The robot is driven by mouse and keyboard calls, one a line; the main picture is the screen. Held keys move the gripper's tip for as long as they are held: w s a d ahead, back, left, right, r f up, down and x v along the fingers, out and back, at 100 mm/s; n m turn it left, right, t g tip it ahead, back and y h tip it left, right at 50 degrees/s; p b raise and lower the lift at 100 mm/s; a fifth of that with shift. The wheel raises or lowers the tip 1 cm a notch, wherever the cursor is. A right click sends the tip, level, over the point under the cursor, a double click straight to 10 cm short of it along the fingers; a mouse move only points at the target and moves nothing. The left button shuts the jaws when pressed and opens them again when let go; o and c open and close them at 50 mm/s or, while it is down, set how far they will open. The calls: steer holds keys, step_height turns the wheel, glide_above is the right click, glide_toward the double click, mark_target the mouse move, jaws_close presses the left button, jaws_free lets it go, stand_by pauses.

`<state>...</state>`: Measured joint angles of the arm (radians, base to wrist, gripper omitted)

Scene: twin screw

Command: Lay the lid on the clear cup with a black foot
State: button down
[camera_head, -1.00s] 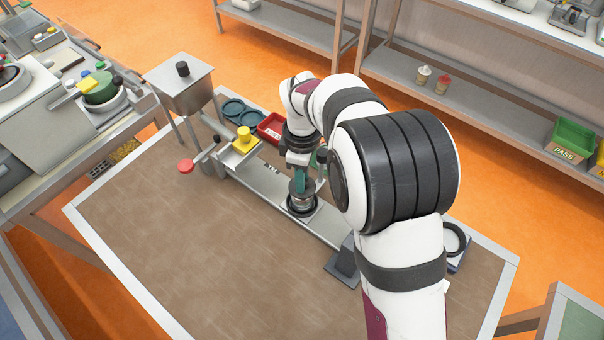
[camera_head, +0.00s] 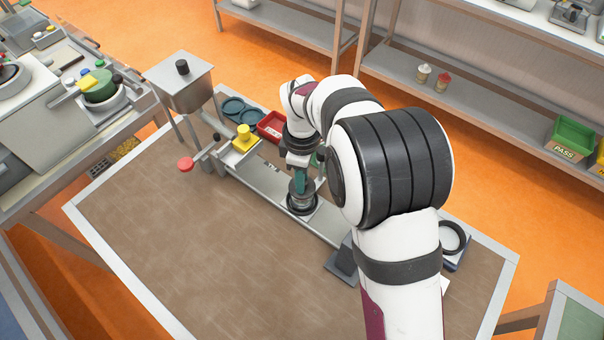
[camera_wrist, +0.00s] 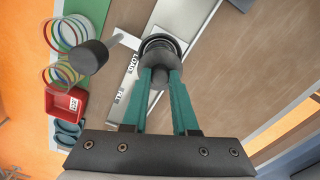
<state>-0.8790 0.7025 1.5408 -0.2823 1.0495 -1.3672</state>
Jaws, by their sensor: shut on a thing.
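My gripper (camera_head: 301,188) points down over the metal track with its teal fingers closed. In the wrist view the fingers (camera_wrist: 160,76) are shut on the grey knob of a dark round lid (camera_wrist: 160,45). The clear cup with a black foot (camera_head: 302,205) stands on the track directly under the fingers in the head view. The lid is at the cup's mouth; I cannot tell whether it is fully seated. In the wrist view the lid and fingers hide most of the cup.
A red tray (camera_head: 271,125) and teal rings (camera_head: 236,107) lie behind. The brown bench front (camera_head: 190,240) is clear.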

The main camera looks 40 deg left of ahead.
stand_by(0.3)
steer(key=shift+c, duration=0.2)
jaws_free()
stand_by(0.5)
steer(key=shift+r, duration=3.5)
